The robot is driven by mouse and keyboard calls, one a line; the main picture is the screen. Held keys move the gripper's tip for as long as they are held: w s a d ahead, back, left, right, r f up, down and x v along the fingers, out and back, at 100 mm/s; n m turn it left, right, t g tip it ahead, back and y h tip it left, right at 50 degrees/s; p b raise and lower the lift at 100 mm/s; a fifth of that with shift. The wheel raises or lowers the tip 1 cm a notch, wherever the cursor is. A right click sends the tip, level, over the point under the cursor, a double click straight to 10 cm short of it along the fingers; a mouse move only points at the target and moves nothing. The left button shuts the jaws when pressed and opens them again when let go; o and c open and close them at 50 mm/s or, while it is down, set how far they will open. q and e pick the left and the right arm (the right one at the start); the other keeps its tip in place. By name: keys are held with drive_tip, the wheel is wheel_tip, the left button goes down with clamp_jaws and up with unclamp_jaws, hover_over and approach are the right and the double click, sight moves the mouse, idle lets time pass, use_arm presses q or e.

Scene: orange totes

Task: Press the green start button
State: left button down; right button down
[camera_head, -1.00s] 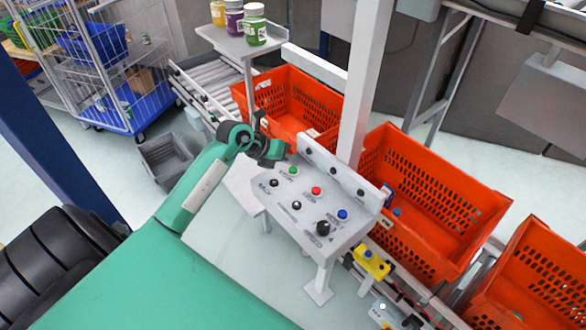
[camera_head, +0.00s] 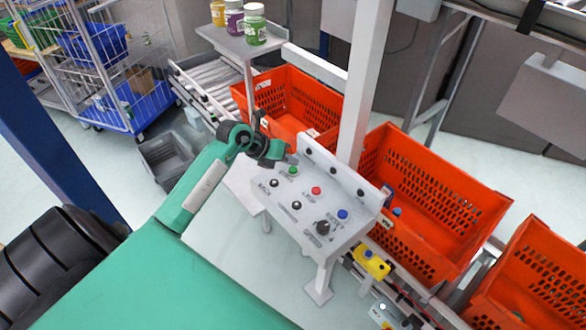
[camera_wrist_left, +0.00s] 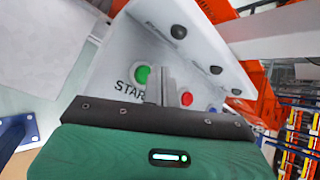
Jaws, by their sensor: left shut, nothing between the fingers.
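The green start button (camera_head: 293,170) sits at the upper left of a grey control panel (camera_head: 300,211). In the left wrist view the green button (camera_wrist_left: 142,75) shows beside the word START, just left of my fingers. My left gripper (camera_head: 285,153) is shut and empty, above the panel's upper left corner and close to the green button. In the left wrist view its closed fingers (camera_wrist_left: 167,88) point at the panel between the green and red buttons. I cannot tell whether they touch the panel. My right gripper is not in view.
A red button (camera_head: 316,191), a blue button (camera_head: 342,214) and black knobs share the panel. A raised plate with black studs edges its back. Orange totes (camera_head: 440,190) stand behind on a conveyor, and a white post (camera_head: 364,85) rises behind the panel.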

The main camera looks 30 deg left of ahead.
sight(289, 171)
use_arm(q)
drive_tip(key=shift+f, duration=0.1)
drive_tip(key=shift+f+b, duration=0.3)
drive_tip(key=shift+f, duration=0.05)
drive_tip(key=shift+f+b, duration=0.35)
drive_tip(key=shift+f, duration=0.15)
idle(0.5)
drive_tip(key=shift+r, duration=0.1)
drive_tip(key=shift+r+p, duration=0.6)
drive_tip(key=shift+r, duration=0.2)
drive_tip(key=shift+r+p, duration=1.85)
drive_tip(key=shift+r, duration=0.75)
